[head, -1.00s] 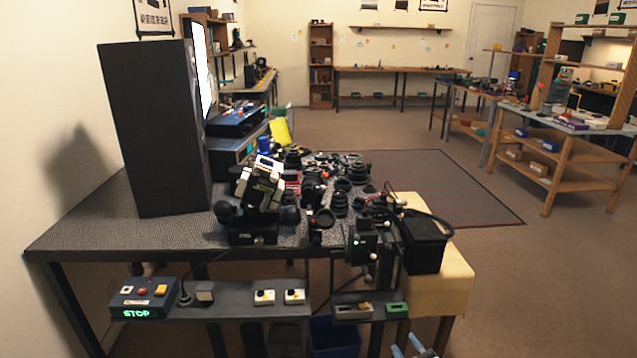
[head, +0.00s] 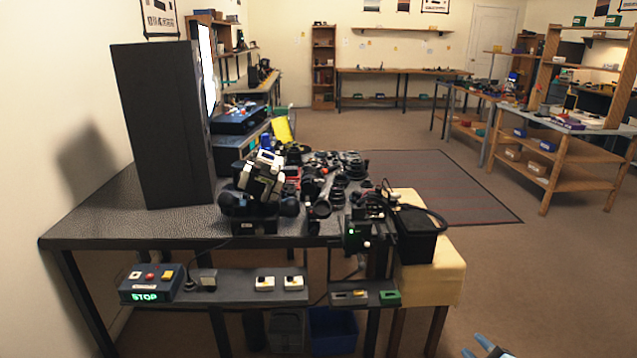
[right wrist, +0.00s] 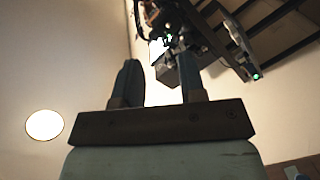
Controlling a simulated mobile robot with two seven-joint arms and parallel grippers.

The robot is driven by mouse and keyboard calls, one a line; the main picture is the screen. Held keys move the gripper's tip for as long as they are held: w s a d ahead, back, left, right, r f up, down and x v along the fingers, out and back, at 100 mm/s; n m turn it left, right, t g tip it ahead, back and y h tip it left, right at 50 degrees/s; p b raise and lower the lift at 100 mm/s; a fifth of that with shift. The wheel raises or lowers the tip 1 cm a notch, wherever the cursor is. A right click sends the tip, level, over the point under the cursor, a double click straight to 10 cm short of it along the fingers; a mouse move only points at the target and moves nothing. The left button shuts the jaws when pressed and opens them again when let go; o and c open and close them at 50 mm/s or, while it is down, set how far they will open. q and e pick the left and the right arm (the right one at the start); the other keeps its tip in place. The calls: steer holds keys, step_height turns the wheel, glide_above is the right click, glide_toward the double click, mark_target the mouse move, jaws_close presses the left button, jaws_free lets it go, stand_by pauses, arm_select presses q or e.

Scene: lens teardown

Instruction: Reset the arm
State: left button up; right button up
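A small black-and-white bench arm (head: 262,178) stands folded on the front of the dark workbench. A dark blue control box (head: 150,284) sits on the low shelf at the left. It carries white, red and yellow buttons and a lit green STOP sign. My right gripper (head: 477,347) shows only its blue fingertips at the bottom edge, right of the bench and apart from everything. In the right wrist view it (right wrist: 159,78) is open, with nothing visible between its fingers. My left gripper is not in view.
The workbench (head: 90,222) holds a large black cabinet (head: 165,125) and many dark lens parts. A yellow-covered stand (head: 445,280) is at the bench's right end. A blue bin (head: 333,330) is below. Floor is free at the right.

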steer(key=s+a+f+m+g, duration=0.2)
steer(key=s, duration=0.7)
steer(key=s+a+f+m+g, duration=0.1)
steer(key=s+a+m+g, duration=0.15)
steer(key=s, duration=0.65)
steer(key=s+a+f+m+g, duration=0.1)
steer(key=s+a+f+g, duration=0.15)
steer(key=s, duration=0.65)
steer(key=w+a+r+m+t, duration=0.15)
steer(key=a+m, duration=0.35)
steer(key=a, duration=0.5)
arm_select(q)
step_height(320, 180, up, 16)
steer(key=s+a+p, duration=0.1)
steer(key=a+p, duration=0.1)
steer(key=p, duration=2.2)
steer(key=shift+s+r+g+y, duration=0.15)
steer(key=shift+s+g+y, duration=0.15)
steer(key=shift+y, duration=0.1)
arm_select(e)
step_height(320, 180, up, 18)
steer(key=s+d+h, duration=0.1)
steer(key=shift+s+f, duration=0.15)
steer(key=shift+f, duration=0.05)
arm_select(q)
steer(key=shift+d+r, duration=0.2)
arm_select(e)
steer(key=shift+d, duration=0.1)
steer(key=shift+c, duration=0.4)
